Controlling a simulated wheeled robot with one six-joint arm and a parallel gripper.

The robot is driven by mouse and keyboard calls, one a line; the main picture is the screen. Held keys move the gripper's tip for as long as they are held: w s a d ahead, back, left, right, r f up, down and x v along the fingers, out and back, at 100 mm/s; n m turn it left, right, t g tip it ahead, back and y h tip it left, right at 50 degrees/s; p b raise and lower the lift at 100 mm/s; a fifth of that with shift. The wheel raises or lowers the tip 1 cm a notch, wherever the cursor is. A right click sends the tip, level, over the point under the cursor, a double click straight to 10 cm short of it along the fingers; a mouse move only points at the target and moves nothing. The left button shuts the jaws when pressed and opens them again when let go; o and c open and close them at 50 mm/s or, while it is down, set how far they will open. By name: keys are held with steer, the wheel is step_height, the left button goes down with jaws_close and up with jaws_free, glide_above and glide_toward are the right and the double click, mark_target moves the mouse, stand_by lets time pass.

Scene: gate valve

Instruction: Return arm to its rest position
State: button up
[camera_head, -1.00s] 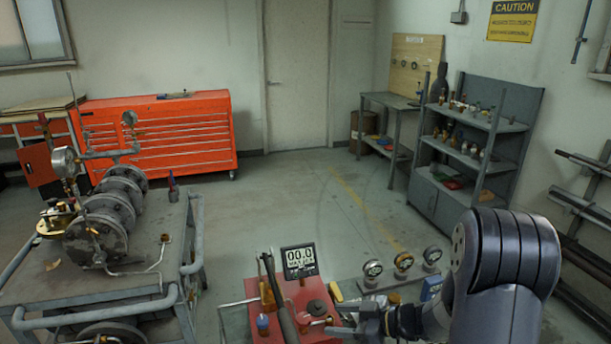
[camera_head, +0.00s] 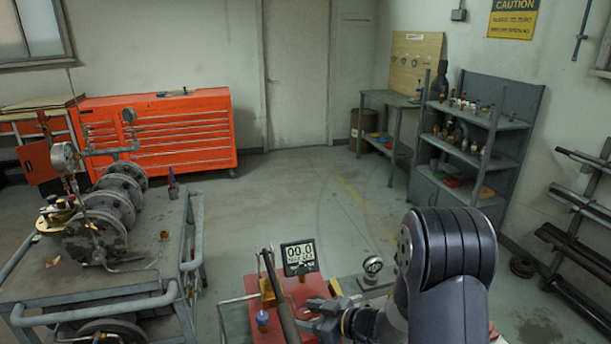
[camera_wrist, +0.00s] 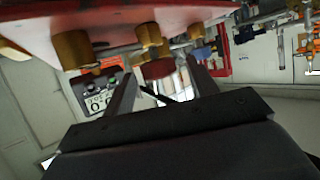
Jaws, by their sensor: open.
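My arm (camera_head: 445,265) rises at the bottom right of the head view, bent at a dark rounded joint. My gripper (camera_head: 312,312) points left from it, beside the red tray (camera_head: 285,326) with the digital gauge (camera_head: 299,257). In the wrist view my gripper's two fingers (camera_wrist: 160,88) stand apart, with no object clearly held between them. The wrist view is tilted; the digital gauge (camera_wrist: 97,98) shows past the left finger, and a red surface with brass parts (camera_wrist: 72,48) is close above. The head view does not show clearly whether the gripper touches the tray's things.
A cart with a flanged valve assembly (camera_head: 92,235) stands at the left. The red tool chest (camera_head: 160,135), grey shelf (camera_head: 470,140) and pipe rack (camera_head: 580,225) stand farther back. The middle floor is clear.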

steer(key=shift+s+a+f+m+t+h+b, duration=0.1)
steer(key=shift+s+a+m+t+h+b, duration=0.05)
steer(key=shift+m+t+h+b, duration=0.85)
steer(key=shift+s+a+m+t+h+b, duration=0.1)
steer(key=shift+m+t+h+b, duration=0.6)
steer(key=shift+m+t+b, duration=0.45)
steer(key=s+d+r, duration=0.4)
steer(key=s+r, duration=0.1)
steer(key=shift+s+d+r+y, duration=0.25)
steer(key=shift+s+d+y, duration=0.05)
steer(key=shift+s+d, duration=0.05)
